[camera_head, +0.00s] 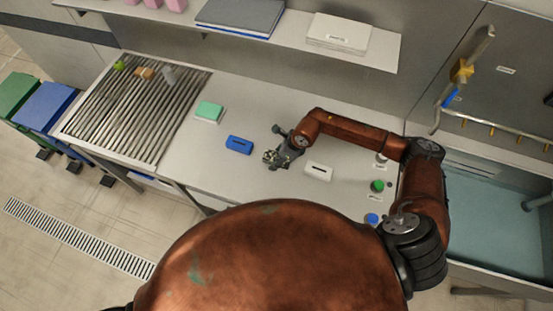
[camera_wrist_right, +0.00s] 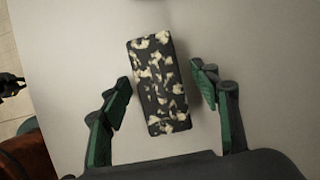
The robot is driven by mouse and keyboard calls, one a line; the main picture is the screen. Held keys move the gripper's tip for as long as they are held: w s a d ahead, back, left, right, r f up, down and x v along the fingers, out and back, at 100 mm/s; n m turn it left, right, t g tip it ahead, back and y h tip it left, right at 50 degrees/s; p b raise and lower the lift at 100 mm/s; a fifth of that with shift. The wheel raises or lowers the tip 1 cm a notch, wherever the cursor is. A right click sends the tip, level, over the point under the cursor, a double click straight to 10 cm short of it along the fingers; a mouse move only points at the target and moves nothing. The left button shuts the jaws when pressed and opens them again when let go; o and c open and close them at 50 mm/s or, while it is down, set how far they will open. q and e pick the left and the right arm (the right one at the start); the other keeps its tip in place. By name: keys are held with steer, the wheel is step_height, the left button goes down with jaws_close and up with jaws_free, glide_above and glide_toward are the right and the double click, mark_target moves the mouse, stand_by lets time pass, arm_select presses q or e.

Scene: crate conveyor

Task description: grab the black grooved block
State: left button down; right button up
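A black block (camera_wrist_right: 160,85) with cream blotches lies on the worktop in the right wrist view. I cannot make out grooves on the face that shows. My right gripper (camera_wrist_right: 160,85) is open, with one green-padded finger on each side of the block and a gap on both sides. In the head view the right gripper (camera_head: 269,158) is low over the middle of the worktop and largely hides the block. My left gripper is not seen in the head view. A dark pronged shape at the left edge of the right wrist view may be part of it.
On the worktop (camera_head: 225,172), a blue block (camera_head: 239,145) and a green-and-white block (camera_head: 209,112) lie left of the right gripper, a white block (camera_head: 318,172) to its right. A roller conveyor (camera_head: 130,125) is at left. A shelf (camera_head: 290,45) runs above the back.

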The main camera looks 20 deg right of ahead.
steer(key=c, duration=1.5)
steer(key=shift+o, duration=0.2)
steer(key=shift+r, duration=0.1)
